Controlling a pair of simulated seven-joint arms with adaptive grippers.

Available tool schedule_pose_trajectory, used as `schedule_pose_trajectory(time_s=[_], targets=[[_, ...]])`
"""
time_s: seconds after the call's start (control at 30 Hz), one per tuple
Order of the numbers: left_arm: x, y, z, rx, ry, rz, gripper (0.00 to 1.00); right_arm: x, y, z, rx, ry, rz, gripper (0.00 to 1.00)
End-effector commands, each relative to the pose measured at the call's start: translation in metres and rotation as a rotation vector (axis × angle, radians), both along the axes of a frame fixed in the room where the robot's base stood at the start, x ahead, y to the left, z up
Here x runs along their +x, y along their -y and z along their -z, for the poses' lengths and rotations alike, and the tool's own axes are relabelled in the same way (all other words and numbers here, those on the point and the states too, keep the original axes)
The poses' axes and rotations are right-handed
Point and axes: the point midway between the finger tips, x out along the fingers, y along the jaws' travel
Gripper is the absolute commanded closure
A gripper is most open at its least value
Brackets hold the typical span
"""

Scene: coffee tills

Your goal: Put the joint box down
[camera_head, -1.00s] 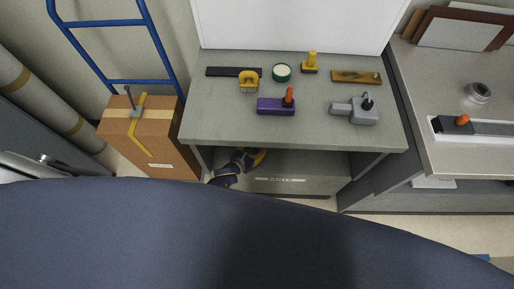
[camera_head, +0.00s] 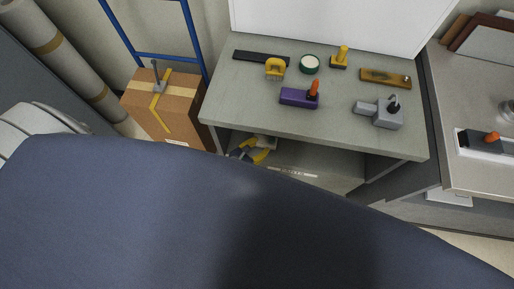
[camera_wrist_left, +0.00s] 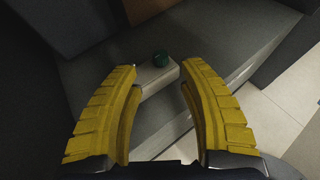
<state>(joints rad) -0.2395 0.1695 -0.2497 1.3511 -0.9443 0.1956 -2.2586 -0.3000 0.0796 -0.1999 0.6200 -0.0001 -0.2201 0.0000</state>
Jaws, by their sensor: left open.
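A pale box with a dark green knob, which looks like the joint box (camera_wrist_left: 154,79), sits on a grey surface under the worktop in the left wrist view. My left gripper (camera_wrist_left: 159,69) has its two yellow fingers spread on either side of the box, with visible gaps. In the head view the left gripper (camera_head: 260,150) is under the worktop's front left edge. A pale bit beside its fingers may be the same box, but it is mostly hidden there. My right gripper is not in view.
The grey worktop (camera_head: 240,107) above holds a purple block (camera_head: 297,97), a grey fixture (camera_head: 388,115), a yellow-handled piece (camera_head: 275,69) and several other items. A cardboard box (camera_head: 185,118) stands left of it. A second bench (camera_head: 480,90) is at the right.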

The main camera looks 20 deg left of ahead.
Motion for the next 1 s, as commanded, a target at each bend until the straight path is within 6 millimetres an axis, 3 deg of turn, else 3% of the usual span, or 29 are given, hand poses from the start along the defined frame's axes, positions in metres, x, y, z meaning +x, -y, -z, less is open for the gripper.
schedule_pose_trajectory(time_s=[0.27,0.43,0.67,0.87,1.0], targets=[[-0.013,-0.005,-0.006,-0.001,0.0,0.0,0.59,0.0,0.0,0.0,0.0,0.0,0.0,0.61],[-0.022,-0.011,0.011,-0.092,-0.076,-0.069,0.59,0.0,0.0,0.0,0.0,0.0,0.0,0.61],[-0.07,-0.038,0.088,-0.492,-0.391,-0.429,0.59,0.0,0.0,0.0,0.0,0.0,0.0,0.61],[-0.137,-0.062,0.159,-0.894,-0.652,-0.885,0.59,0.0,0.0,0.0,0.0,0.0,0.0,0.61],[-0.193,-0.076,0.202,-1.153,-0.774,-1.247,0.59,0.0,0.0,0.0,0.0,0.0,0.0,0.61]])
